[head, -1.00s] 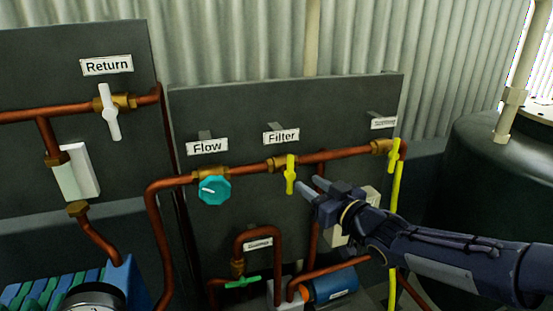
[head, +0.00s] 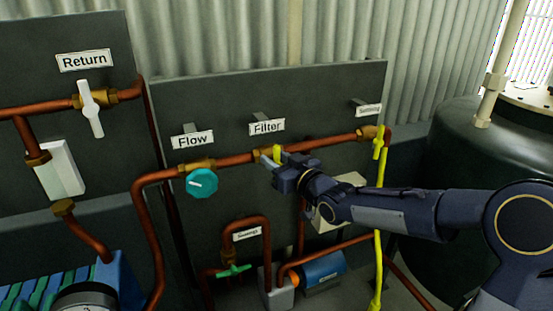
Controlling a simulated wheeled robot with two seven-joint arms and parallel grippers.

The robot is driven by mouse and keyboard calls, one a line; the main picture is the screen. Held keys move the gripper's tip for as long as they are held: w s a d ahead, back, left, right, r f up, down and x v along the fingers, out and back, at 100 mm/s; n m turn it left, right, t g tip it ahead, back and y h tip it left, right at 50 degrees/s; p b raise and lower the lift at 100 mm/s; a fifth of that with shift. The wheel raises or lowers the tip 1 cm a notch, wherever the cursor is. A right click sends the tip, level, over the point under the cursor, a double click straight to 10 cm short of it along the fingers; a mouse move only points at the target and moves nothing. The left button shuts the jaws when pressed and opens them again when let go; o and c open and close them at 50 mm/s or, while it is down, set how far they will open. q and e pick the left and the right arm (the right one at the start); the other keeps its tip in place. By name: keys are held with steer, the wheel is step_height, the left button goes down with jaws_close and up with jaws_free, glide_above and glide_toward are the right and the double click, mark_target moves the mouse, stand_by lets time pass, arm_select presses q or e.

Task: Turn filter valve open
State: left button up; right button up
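The filter valve's yellow handle (head: 277,152) is on the copper pipe under the "Filter" label (head: 267,126). Only its upper part shows; the lower part is hidden behind my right gripper. My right gripper (head: 276,162) is at the handle, with one light fingertip to the left of the yellow part and the other finger to its right. The fingers look apart around the handle; whether they touch it I cannot tell. My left gripper is not in view.
The teal flow knob (head: 202,182) is left of the filter valve. The white return valve handle (head: 91,108) is at the upper left. A dark tank (head: 480,165) stands at right.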

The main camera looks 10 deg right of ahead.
steer(key=shift+c, duration=0.3)
jaws_close()
steer(key=shift+s+a+f+n+g+b, duration=0.15)
steer(key=shift+f+n+g+b, duration=0.15)
steer(key=shift+n+b, duration=0.8)
steer(key=shift+a+f+n+g+h+b, duration=0.2)
steer(key=shift+n+h+b, duration=0.65)
steer(key=shift+n+b, duration=1.3)
steer(key=shift+a+f+n+g+h+b, duration=0.15)
steer(key=shift+n+h+b, duration=0.65)
steer(key=shift+n+b, duration=1.35)
steer(key=shift+a+f+n+g+h+b, duration=0.2)
steer(key=shift+n+h+b, duration=0.65)
steer(key=shift+n+b, duration=1.3)
